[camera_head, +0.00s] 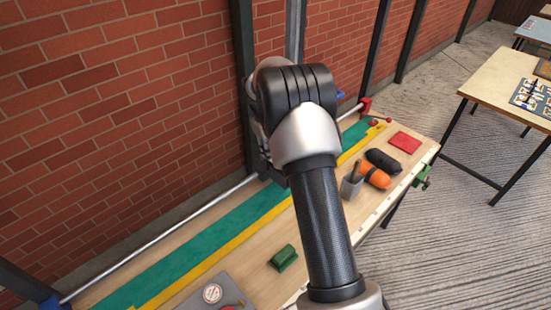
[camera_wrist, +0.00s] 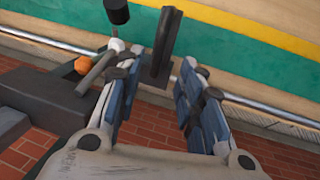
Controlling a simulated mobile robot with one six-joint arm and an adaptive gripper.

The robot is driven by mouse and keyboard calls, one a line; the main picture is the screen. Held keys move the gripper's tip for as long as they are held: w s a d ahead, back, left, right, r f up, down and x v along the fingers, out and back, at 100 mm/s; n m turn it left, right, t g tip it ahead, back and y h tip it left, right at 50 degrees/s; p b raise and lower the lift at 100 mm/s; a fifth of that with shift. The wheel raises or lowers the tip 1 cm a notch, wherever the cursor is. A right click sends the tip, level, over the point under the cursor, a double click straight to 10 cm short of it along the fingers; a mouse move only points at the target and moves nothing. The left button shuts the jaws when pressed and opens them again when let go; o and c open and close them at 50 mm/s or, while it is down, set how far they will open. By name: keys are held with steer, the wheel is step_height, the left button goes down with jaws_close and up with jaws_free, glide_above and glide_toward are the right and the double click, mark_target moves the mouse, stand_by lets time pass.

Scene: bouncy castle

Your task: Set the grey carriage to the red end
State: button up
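In the head view, a pale metal rail (camera_head: 160,236) runs along the wall side of the bench, with a red end piece (camera_head: 365,106) at the far right and a blue one (camera_head: 50,302) at the near left. My arm hides the middle of the rail. In the wrist view, the rail (camera_wrist: 255,103) passes beyond my gripper (camera_wrist: 155,68). A dark grey upright piece (camera_wrist: 166,38), apparently the grey carriage, stands at the rail between the fingers. The fingers are apart, one on each side of it; I cannot tell whether either touches it.
The bench carries green and yellow strips, a green block (camera_head: 284,257), a grey cup (camera_head: 351,186), orange (camera_head: 375,175) and black (camera_head: 383,161) rolls and a red pad (camera_head: 405,142). A brick wall (camera_head: 120,100) and dark posts stand close behind the rail.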

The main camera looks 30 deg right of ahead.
steer(key=shift+a+r, duration=0.25)
steer(key=shift+r, duration=0.9)
